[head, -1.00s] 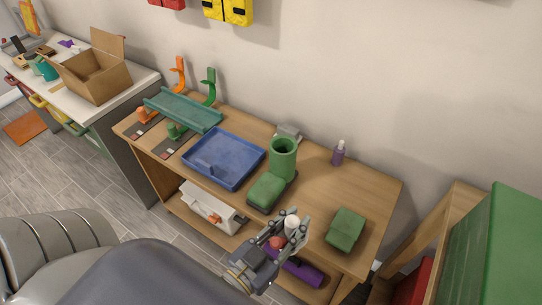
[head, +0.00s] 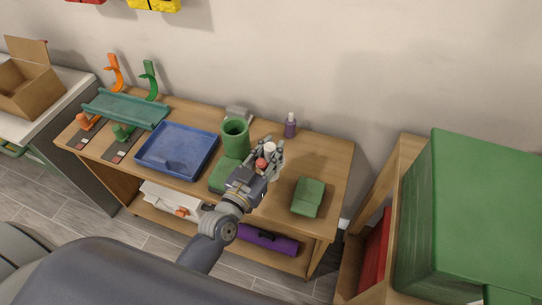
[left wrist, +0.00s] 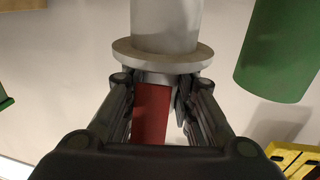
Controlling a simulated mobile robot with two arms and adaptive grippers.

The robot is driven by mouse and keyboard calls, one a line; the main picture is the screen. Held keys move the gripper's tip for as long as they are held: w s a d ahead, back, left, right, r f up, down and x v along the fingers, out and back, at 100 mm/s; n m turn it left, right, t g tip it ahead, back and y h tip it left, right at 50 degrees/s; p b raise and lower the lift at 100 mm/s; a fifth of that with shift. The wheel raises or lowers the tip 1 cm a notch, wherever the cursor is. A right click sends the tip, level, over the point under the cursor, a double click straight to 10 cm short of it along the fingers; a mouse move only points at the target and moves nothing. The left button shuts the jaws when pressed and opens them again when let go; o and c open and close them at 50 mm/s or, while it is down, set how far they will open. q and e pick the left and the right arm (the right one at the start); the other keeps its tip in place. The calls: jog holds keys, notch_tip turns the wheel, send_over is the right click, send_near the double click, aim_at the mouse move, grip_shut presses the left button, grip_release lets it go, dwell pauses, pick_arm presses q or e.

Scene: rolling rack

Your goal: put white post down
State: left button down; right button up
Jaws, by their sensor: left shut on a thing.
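My left gripper (head: 268,157) is shut on the white post (head: 270,149), above the wooden table between the green boot and the green block. The post's white top and a red part show between the fingers. In the left wrist view the fingers (left wrist: 160,88) close on the post below a round flange. The thick pale post (left wrist: 165,25) rises above the flange and a red part (left wrist: 152,112) shows below it. Whether the post touches the table cannot be told. My right gripper is not in view.
The wooden table (head: 328,165) holds a green boot (head: 235,138), a blue tray (head: 176,150), a green block (head: 308,196), a purple bottle (head: 290,125) and a teal tray (head: 125,110). A large green box (head: 480,210) stands at right. Bare tabletop lies around the block.

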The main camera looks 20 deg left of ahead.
pick_arm(q)
jog(key=shift+w+f+b, duration=0.15)
jog(key=shift+f+b, duration=0.05)
jog(key=shift+f, duration=0.7)
jog(key=shift+w+f+b, duration=0.1)
jog(key=shift+f+b, duration=0.05)
jog(key=shift+f, duration=0.7)
jog(key=shift+f, duration=0.2)
jog(key=c, duration=1.3)
grip_release()
jog(key=shift+c, duration=0.2)
jog(key=shift+r, duration=0.1)
